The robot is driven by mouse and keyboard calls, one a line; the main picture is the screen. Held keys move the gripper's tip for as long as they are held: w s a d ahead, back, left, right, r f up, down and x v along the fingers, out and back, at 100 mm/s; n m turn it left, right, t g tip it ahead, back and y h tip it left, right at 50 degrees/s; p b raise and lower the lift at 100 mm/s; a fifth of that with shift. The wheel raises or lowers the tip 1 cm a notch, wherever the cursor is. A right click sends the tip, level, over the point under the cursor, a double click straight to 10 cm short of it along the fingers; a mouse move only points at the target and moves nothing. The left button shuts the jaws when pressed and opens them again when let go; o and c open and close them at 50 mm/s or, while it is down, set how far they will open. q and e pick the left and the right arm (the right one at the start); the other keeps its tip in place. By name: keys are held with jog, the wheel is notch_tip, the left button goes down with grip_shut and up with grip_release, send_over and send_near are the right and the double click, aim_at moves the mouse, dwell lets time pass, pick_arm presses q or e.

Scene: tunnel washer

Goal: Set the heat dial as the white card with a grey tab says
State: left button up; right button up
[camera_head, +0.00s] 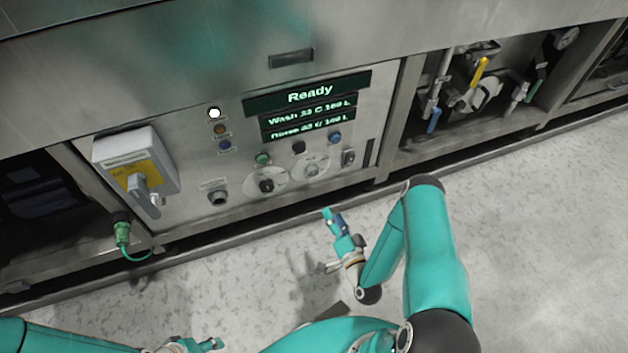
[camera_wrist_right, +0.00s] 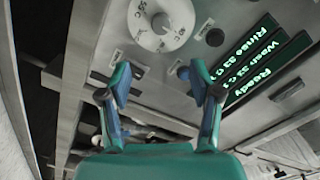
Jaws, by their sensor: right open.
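The dial with temperature marks in C (camera_wrist_right: 160,22) shows at the top of the right wrist view, a pale round disc with a knob. It appears to be the right one of two dials low on the panel in the head view (camera_head: 311,170). Its exact setting is too small to read. My right gripper (camera_head: 343,226) is open and empty, in front of and below the panel, apart from the dial. Its two fingers also show in the right wrist view (camera_wrist_right: 157,82). My left gripper (camera_head: 204,345) is at the bottom edge, partly cut off. I see no white card with a grey tab.
The left dial (camera_head: 266,185) sits beside it. Buttons and a display (camera_head: 308,97) reading "Ready" are above. A grey switch box (camera_head: 137,165) juts out at left. Pipes with coloured valve handles (camera_head: 478,75) are in a right recess. The floor in front is clear.

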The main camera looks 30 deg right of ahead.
aim_at(314, 174)
jog(key=b+x, duration=0.4)
jog(key=x, duration=1.2)
jog(key=shift+w+r+b, duration=0.15)
jog(key=shift+w+b, duration=0.05)
jog(key=shift+b, duration=0.1)
jog(key=c, duration=1.1)
